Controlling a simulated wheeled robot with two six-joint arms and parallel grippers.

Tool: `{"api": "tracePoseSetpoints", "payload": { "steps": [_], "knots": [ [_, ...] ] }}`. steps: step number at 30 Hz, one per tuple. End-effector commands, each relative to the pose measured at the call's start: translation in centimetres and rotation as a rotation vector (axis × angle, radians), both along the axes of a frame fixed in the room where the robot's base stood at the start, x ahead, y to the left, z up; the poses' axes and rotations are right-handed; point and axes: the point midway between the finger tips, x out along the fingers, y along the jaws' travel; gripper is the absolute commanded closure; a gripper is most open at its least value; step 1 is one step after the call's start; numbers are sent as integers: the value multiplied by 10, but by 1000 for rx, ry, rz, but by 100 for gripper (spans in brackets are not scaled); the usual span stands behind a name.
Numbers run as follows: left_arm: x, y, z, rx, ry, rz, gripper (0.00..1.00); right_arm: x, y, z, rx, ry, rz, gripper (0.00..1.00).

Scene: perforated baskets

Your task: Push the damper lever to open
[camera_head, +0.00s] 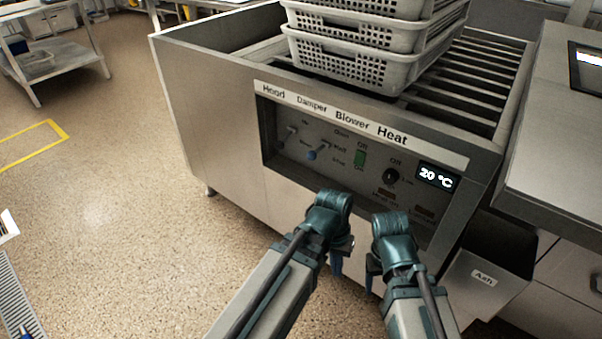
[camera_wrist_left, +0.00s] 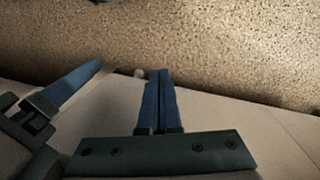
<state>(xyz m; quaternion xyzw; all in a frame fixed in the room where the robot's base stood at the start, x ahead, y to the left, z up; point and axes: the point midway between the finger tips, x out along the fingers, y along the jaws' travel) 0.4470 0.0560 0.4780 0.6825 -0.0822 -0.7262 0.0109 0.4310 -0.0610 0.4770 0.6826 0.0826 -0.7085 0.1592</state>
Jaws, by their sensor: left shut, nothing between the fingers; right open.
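The damper lever (camera_head: 319,150) is on the control panel under the word Damper, with a blue knob at its lower left. Its upper right end lies near the Half mark, between Open and Shut. My left gripper (camera_head: 342,262) is in front of the panel, below and to the right of the lever, apart from it. In the left wrist view its fingers (camera_wrist_left: 160,78) are shut together and empty. My right gripper (camera_head: 394,272) is open, to the right of the left one and below the heat controls. A small pale knob beside the left fingers in the wrist view is unclear.
The hood lever (camera_head: 288,133) is left of the damper lever. The green blower switch (camera_head: 360,158) and black heat dial (camera_head: 390,176) are to its right. The display (camera_head: 438,177) reads 20 °C. Stacked perforated baskets (camera_head: 352,64) stand on the rails above. Open floor lies left.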

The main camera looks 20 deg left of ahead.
Motion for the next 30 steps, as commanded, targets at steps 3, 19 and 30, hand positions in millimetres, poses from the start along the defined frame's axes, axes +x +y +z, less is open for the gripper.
{"api": "tracePoseSetpoints", "payload": {
  "steps": [3,19,30],
  "knots": [
    [33,8,-30,-253,51,285,100,0,0,-45,1,-1,-2,34],
    [152,198,48,-1473,264,1180,100,1,1,-159,3,-5,-11,34],
    [145,277,86,-1779,316,1245,100,1,1,-176,3,-5,-13,34]
  ]
}}
